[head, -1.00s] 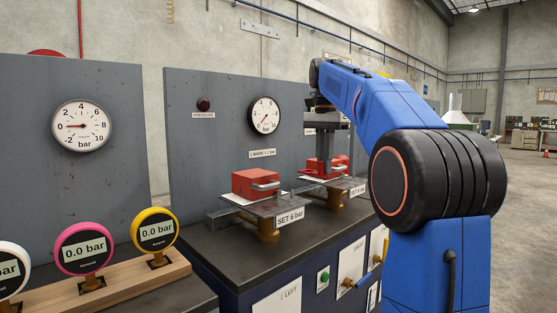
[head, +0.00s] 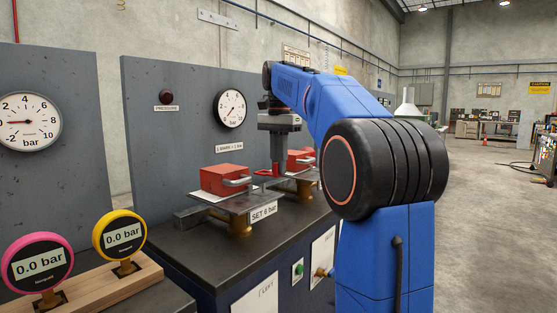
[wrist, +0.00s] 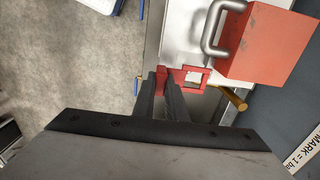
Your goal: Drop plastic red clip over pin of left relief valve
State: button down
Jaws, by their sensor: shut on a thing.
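My gripper (head: 276,168) is shut on the red clip (head: 266,172), a small flat piece. In the wrist view the clip (wrist: 194,78) sticks out to the right of my fingertips (wrist: 162,76) and shows a square opening. In the head view it appears just right of the left relief valve, a red block (head: 222,179) with a silver handle on a metal plate above a brass body (head: 238,225). A red block with a handle (wrist: 262,48) is beside the clip in the wrist view. I cannot make out the pin. The gap between clip and plate is unclear.
A second red block (head: 300,156) stands behind my gripper at the right, partly hidden. A grey panel with a dial gauge (head: 230,108) rises behind the valves. Pink (head: 38,262) and yellow (head: 119,236) gauges stand at front left. The dark bench top between is clear.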

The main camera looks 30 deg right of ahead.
jog(key=shift+f, duration=2.9)
jog(key=c, duration=1.7)
grip_release()
notch_tip(320, 180, up, 12)
jog(key=shift+f, duration=0.1)
jog(key=shift+s, duration=0.1)
